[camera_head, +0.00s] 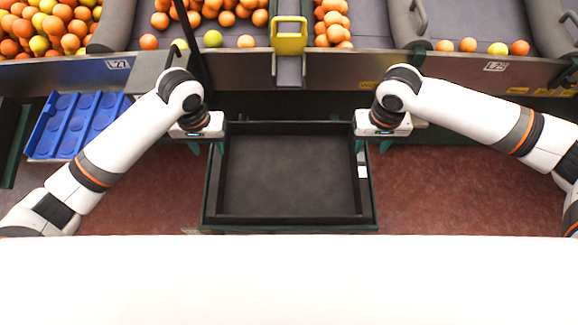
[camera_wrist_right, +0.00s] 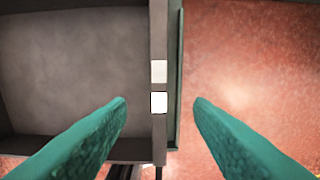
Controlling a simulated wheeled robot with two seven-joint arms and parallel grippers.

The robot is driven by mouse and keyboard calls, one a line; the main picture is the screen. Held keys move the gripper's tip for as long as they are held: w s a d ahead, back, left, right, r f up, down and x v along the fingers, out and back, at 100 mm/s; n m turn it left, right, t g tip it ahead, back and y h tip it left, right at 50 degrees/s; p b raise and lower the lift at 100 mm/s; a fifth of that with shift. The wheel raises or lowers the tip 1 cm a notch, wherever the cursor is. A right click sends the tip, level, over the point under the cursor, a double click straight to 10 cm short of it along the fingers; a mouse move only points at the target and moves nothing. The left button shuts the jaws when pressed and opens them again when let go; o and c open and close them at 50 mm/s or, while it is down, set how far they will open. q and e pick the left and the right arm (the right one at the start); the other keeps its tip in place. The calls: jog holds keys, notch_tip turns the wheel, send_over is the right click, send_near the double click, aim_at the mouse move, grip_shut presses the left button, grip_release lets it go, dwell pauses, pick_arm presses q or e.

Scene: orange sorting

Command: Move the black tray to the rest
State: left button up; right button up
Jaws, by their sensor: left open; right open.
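The black tray (camera_head: 290,216) is empty and sits in the middle of the head view, below the sorting line, on a dark green frame (camera_head: 213,205). My left gripper (camera_head: 205,148) is open at the tray's left side, near its far corner. My right gripper (camera_head: 373,147) is open at the tray's right side, also towards the far end. In the right wrist view the tray's side wall (camera_wrist_right: 158,125) lies between the two green open fingers (camera_wrist_right: 160,103), with gaps on both sides. Whether the left fingers straddle the left wall cannot be told.
A blue tray (camera_head: 48,138) with round hollows lies at the left. The sorting line's metal edge (camera_head: 450,75) runs across behind, with oranges (camera_head: 60,25) on it and a yellow bracket (camera_head: 289,35). Red floor (camera_head: 440,190) is clear at both sides of the tray.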

aim_at(216, 164)
pick_arm(q)
notch_tip(216, 164, down, 12)
jog(key=shift+f, duration=0.1)
pick_arm(e)
notch_tip(216, 164, down, 12)
jog(key=shift+f, duration=0.1)
pick_arm(q)
grip_shut()
pick_arm(e)
grip_shut()
